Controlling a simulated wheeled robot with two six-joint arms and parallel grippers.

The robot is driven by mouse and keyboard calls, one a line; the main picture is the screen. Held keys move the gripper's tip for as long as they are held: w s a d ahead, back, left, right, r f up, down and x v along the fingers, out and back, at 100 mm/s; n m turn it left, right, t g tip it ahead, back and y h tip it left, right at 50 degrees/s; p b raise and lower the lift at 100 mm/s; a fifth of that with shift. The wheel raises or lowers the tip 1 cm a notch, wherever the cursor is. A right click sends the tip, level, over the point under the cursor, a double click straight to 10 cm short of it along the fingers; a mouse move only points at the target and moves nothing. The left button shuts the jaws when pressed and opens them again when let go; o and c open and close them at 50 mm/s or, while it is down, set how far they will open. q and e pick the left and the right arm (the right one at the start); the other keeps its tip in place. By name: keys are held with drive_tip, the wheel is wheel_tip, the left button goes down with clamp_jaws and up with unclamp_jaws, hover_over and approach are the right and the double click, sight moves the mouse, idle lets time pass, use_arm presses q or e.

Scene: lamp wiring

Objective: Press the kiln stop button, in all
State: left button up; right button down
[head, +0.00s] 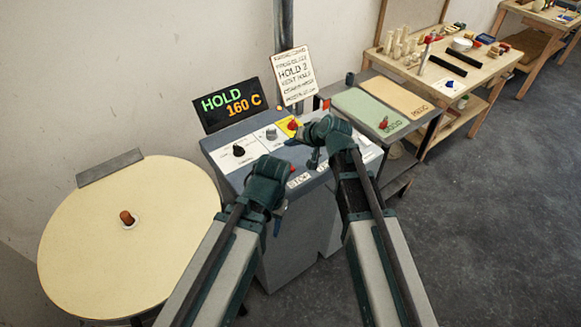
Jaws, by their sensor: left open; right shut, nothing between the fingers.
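A red button (293,125) stands on a yellow plate on the sloped top of the grey kiln console (228,141); I take it for the stop button. The display (229,104) behind it reads HOLD 160 C. My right gripper (313,160) is shut and empty over the console, in front of the red button and apart from it. My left gripper (279,222) is open and lower, in front of the console's front face. My arms hide part of the console top.
A black knob (239,151) and a grey knob (271,133) sit on the console. A card reading HOLD 2 (294,75) stands behind. A round cream-topped table (85,235) is at left. A side table with green and tan mats (367,110) and a workbench (480,75) stand right.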

sight(291, 170)
wheel_tip(291, 170, down, 9)
drive_tip(key=b, duration=0.8)
drive_tip(key=shift+r+b, duration=0.1)
drive_tip(key=shift+b, duration=0.3)
idle(1.5)
drive_tip(key=shift+f+b, duration=0.4)
drive_tip(key=shift+f+b, duration=0.55)
idle(0.5)
drive_tip(key=shift+r, duration=0.1)
drive_tip(key=shift+r+p, duration=0.9)
drive_tip(key=shift+p, duration=0.1)
